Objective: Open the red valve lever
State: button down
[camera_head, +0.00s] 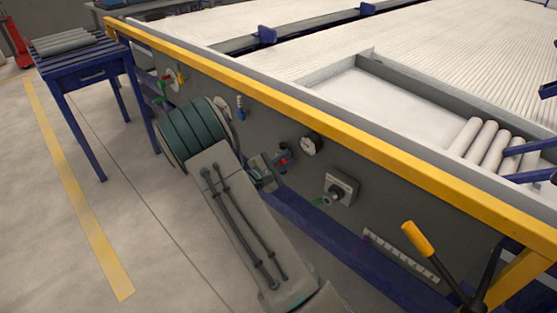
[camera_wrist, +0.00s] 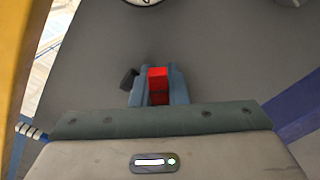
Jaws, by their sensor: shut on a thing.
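The red valve lever (camera_head: 284,161) is on the grey side panel of the machine, left of and below a round gauge. In the wrist view the red lever (camera_wrist: 158,78) stands between the two fingers of my gripper (camera_wrist: 158,90). My gripper (camera_head: 276,163) is shut on the lever, with a finger along each side of it. The valve body behind the lever is mostly hidden by my fingers. I cannot tell the lever's exact angle.
A yellow rail (camera_head: 300,108) runs above. A yellow-handled lever (camera_head: 417,238) stands at lower right. A blue table (camera_head: 84,72) stands at upper left. Floor at left is clear.

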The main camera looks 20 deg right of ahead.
jog(key=c, duration=1.4)
grip_release()
jog(key=shift+c, duration=0.2)
jog(key=shift+a, duration=0.1)
jog(key=p+v, duration=0.2)
jog(key=v, duration=1.1)
jog(key=shift+a, duration=0.35)
jog(key=shift+s, duration=0.1)
